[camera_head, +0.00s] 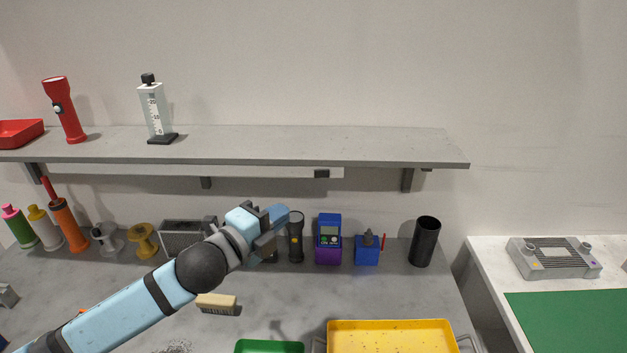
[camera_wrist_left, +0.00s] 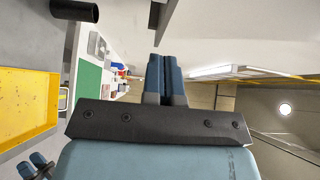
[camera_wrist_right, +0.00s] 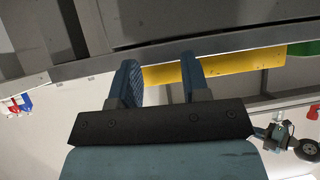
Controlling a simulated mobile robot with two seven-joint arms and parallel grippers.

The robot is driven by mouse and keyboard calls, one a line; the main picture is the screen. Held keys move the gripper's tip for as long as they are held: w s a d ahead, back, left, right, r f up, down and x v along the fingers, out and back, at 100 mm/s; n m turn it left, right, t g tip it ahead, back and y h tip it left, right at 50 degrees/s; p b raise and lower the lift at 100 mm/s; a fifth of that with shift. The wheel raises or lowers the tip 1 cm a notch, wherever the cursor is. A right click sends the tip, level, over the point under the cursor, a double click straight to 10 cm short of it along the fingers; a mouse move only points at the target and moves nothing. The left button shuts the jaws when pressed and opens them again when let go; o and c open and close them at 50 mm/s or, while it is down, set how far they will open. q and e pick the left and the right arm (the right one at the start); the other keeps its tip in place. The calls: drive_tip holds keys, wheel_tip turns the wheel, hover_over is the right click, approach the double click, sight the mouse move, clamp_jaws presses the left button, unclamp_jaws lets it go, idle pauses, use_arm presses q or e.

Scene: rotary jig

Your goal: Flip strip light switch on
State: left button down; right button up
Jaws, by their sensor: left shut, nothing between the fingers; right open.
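The strip light (camera_head: 240,172) is a long pale bar under the front of the grey shelf (camera_head: 300,146) in the head view. A small dark switch block (camera_head: 321,174) sits near its right end; its on or off position is too small to tell. My left gripper (camera_head: 284,212) is shut and empty, below and left of the switch block and apart from it. In the left wrist view its two blue fingers (camera_wrist_left: 166,78) are pressed together. My right gripper (camera_wrist_right: 161,78) is open and empty in the right wrist view, and is out of the head view.
A dark bracket (camera_head: 407,180) hangs right of the switch block. Below stand a dark flashlight (camera_head: 296,238), a blue and purple device (camera_head: 328,240) and a black cup (camera_head: 425,242). A yellow tray (camera_head: 390,325) lies in front.

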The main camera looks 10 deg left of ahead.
use_arm(q)
drive_tip(key=shift+w, duration=0.1)
drive_tip(key=p, duration=0.2)
approach(322, 174)
drive_tip(key=w+d, duration=0.1)
drive_tip(key=d, duration=0.3)
drive_tip(key=w, duration=0.2)
drive_tip(key=w+p, duration=0.1)
drive_tip(key=shift+w+a, duration=0.3)
drive_tip(key=shift+w, duration=0.05)
drive_tip(key=shift+w+a, duration=0.25)
drive_tip(key=shift+w, duration=0.2)
